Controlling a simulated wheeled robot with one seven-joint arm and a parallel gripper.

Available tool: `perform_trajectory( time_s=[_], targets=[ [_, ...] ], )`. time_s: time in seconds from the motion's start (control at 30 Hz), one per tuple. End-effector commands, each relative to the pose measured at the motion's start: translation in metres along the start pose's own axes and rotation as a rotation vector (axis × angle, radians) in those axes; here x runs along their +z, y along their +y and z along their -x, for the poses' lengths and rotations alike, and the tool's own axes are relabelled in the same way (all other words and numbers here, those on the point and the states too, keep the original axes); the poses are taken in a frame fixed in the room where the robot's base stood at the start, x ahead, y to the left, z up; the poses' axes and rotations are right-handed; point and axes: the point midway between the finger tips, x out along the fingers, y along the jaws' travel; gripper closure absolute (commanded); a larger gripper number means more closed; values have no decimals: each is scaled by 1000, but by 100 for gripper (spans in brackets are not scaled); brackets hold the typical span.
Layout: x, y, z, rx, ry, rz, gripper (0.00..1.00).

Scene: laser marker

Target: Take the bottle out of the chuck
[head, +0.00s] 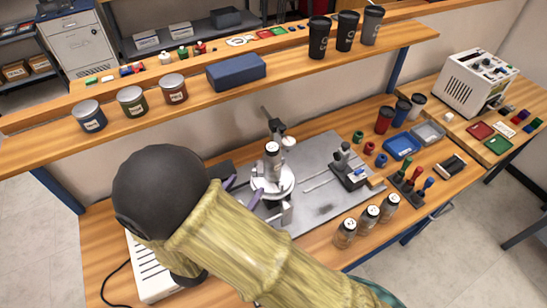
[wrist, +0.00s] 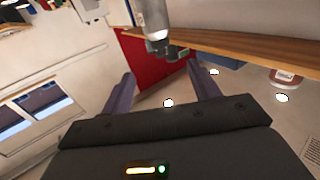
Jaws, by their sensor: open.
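A silver bottle (head: 272,153) with a pale top and a dark mark stands upright in the round white chuck (head: 284,188) of the laser marker. The chuck sits on a grey metal plate (head: 318,205) on the workbench. My gripper (head: 243,190) is open, its purple fingers just left of the chuck and lower than the bottle's top. I cannot tell whether a finger touches the chuck. In the wrist view my gripper (wrist: 162,76) has nothing clearly between its fingers. A grey cylinder shows beyond them at the top of that view; I cannot tell what it is.
Several similar bottles (head: 369,217) stand at the bench's front. A small fixture (head: 348,168) is right of the chuck. A wooden shelf (head: 310,72) with jars, a blue case (head: 236,72) and dark cups crosses above the bench. Trays (head: 401,146) and cups are farther right.

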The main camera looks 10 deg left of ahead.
Motion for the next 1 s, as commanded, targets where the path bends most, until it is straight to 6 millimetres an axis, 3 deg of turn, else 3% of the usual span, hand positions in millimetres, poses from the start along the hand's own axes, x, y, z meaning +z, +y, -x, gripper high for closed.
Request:
perform_trajectory(
  time_s=[0.27,0.8,1.0],
  targets=[
    [-1,-1,-6,-5,-2,0,39],
    [-3,0,-100,2,-3,0,39],
    [-1,0,-122,-1,-4,-1,39]
  ],
)
